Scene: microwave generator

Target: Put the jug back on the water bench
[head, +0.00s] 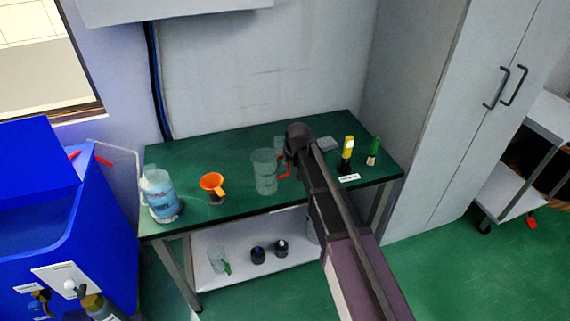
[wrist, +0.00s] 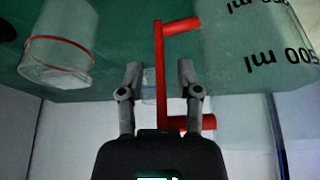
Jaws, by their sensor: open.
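The clear jug (head: 264,176) with a red handle (head: 284,168) stands upright on the green-topped bench (head: 235,222), near its middle. The wrist view is upside down; there the jug (wrist: 250,75) with "500 ml" marks fills the upper right. Its red handle (wrist: 162,60) passes between the two spread fingers of my gripper (wrist: 159,78). My gripper is open around the handle; I cannot tell whether a finger touches it. In the head view my arm comes from the lower right and its wrist hides most of the gripper.
A blue-labelled bottle (head: 160,192) and an orange funnel (head: 212,184) stand left on the bench. A yellow bottle (head: 347,155) and a green one (head: 373,152) stand right. A clear container with a red band (wrist: 60,40) shows in the wrist view.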

